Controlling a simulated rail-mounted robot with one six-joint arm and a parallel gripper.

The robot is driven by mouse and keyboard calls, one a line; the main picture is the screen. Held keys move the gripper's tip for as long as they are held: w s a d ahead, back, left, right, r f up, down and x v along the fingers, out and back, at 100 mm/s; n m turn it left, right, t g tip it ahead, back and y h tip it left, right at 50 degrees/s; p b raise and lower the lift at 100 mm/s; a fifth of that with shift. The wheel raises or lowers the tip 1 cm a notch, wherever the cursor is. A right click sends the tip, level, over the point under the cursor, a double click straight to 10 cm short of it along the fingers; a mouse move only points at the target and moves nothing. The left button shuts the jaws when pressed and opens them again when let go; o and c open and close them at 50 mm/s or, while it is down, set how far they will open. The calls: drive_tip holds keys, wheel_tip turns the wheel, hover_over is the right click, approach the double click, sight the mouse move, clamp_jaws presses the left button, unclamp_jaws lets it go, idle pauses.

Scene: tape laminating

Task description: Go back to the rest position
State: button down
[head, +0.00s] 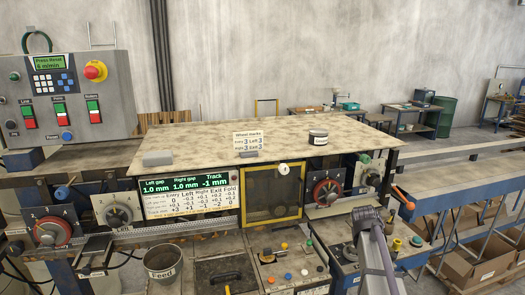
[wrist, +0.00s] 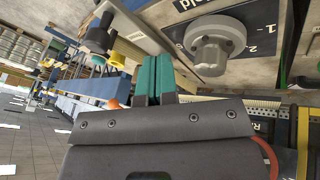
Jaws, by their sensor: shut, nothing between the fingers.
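My gripper (wrist: 153,79) shows in the wrist view as two teal fingers pressed together, with nothing between them. It points towards the machine's front and is apart from the grey knob (wrist: 215,45) at upper right. In the head view my grey arm (head: 373,245) reaches up from the bottom edge at right, in front of the machine's right end. The fingertips cannot be made out there.
A control panel (head: 65,97) stands at left. Red-ringed dials (head: 327,192), a yellow-framed window (head: 272,194) and a feed bucket (head: 162,263) line the front. An orange-tipped lever (head: 403,198) sticks out at right.

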drive_tip(key=s+a+f+n+g+y, duration=0.2)
drive_tip(key=s+a+y, duration=0.2)
drive_tip(key=s+a, duration=1.55)
drive_tip(key=s+a+f+g+b, duration=0.1)
drive_tip(key=s+a+f+b, duration=0.2)
drive_tip(key=f+b, duration=0.9)
drive_tip(key=shift+n+y, duration=0.3)
drive_tip(key=shift+n, duration=0.1)
drive_tip(key=shift+s+a, duration=0.1)
drive_tip(key=shift+a, duration=0.05)
